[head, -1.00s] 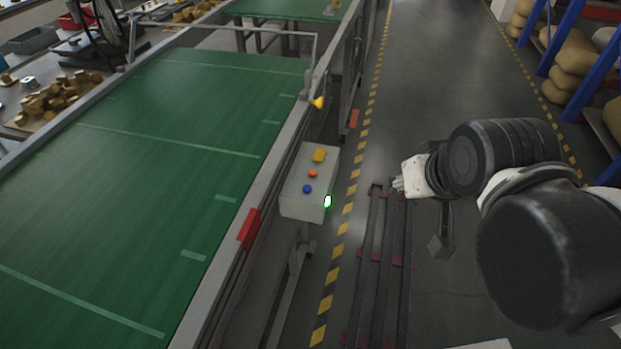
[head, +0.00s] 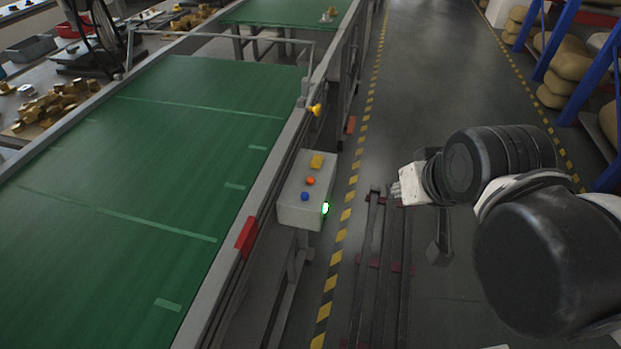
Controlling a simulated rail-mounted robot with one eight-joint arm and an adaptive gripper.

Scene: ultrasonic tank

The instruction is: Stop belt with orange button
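A pale grey control box (head: 298,212) is mounted beside the belt's right rail in the head view. On its sloped top are a yellow button (head: 317,161), an orange button (head: 310,181) and a blue button (head: 305,196) in a row. A green light (head: 325,208) glows on its right side. The green belt (head: 130,170) fills the left, with pale cross lines. My gripper (head: 396,189) is at the white end of my arm, right of the box and apart from it. Its fingers are small and partly hidden, so I cannot tell its opening.
A yellow knob (head: 316,110) and a red block (head: 246,237) are on the belt's right side. Brass parts (head: 55,104) lie on a table at left. Dark floor rails (head: 380,270) run below my arm. Shelving with sacks (head: 553,75) stands at right. The aisle is open.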

